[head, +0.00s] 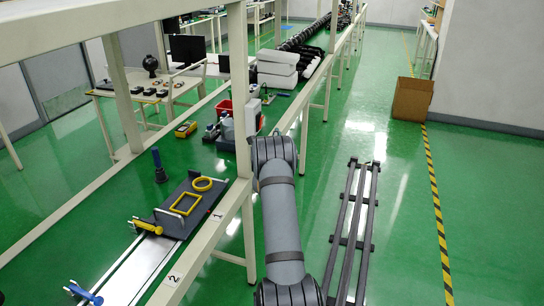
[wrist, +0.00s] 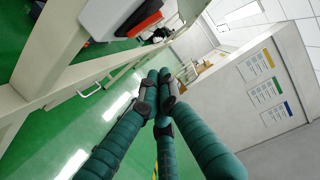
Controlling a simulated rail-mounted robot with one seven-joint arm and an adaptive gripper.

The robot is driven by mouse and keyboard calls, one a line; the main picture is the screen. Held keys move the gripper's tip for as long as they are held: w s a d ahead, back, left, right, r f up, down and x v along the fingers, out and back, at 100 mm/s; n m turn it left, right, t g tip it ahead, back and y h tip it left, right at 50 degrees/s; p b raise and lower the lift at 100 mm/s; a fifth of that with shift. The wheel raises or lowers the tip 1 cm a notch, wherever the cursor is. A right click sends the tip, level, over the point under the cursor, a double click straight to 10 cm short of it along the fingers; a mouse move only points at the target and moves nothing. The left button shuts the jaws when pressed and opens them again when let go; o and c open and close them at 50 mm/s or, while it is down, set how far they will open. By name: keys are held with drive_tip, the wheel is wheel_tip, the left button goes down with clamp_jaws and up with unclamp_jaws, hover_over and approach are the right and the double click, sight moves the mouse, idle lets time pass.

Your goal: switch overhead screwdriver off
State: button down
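I cannot clearly identify an overhead screwdriver or its switch in either view. A blue-handled tool with a dark lower end (head: 158,166) is upright near the dark plate on the bench at left in the head view; I cannot tell whether it hangs or stands. In the wrist view, my gripper (wrist: 163,76) has green, ribbed fingers that converge with their tips close together, and nothing shows between them. It points into open space beside the bench frame. In the head view my arm reaches up beside the bench post, and the fingers are not visible.
The beige bench frame (head: 241,90) is just left of my arm. A white box with a red-orange part (wrist: 120,16) is at upper left in the wrist view. A yellow ring (head: 202,184) lies on the dark plate (head: 188,210).

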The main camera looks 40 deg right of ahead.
drive_tip(key=b+v, duration=0.4)
drive_tip(key=v, duration=0.5)
drive_tip(key=shift+a+f, duration=0.25)
drive_tip(key=shift+a, duration=0.2)
drive_tip(key=shift+d, duration=0.1)
